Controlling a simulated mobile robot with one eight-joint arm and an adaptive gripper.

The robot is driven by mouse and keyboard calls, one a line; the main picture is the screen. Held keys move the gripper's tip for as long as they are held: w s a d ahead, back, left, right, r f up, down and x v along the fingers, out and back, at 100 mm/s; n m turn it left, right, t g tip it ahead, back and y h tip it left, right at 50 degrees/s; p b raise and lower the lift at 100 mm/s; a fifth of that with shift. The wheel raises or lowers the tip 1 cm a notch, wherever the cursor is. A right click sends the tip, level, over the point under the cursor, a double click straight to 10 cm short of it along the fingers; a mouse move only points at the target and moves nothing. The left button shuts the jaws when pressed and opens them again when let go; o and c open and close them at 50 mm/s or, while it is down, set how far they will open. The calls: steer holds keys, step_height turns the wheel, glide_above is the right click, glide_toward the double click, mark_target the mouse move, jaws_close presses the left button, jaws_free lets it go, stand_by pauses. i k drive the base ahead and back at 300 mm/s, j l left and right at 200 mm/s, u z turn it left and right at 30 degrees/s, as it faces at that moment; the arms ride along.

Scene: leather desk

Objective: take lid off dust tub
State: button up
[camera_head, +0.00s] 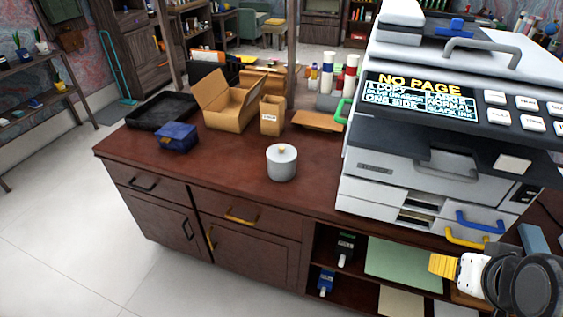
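The dust tub (282,169) looks like a small pale grey round pot, upright on the brown desk near its front edge, in the middle of the picture. My gripper (444,266) appears at the bottom right, with a yellow ribbed end on a white body. It is low in front of the copier, well apart from the tub. Its fingers cannot be told apart, and I see nothing clearly held.
A large copier (420,170) stands right of the tub. Behind are a small tan box (271,117), an open carton (225,108) and a brown folder (318,122). A blue box (177,137) and black tray (161,111) are left. The desk (230,172) around the tub is clear.

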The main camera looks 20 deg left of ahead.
mark_target(280, 154)
steer(key=i+j, duration=0.15)
steer(key=j, duration=0.2)
steer(key=i+j, duration=0.1)
steer(key=j, duration=0.3)
steer(key=i+j, duration=0.15)
steer(key=j, duration=0.2)
steer(key=i+j, duration=0.1)
steer(key=j, duration=0.3)
steer(key=i+j, duration=0.15)
steer(key=j, duration=0.2)
steer(key=i+j, duration=0.1)
steer(key=j, duration=0.3)
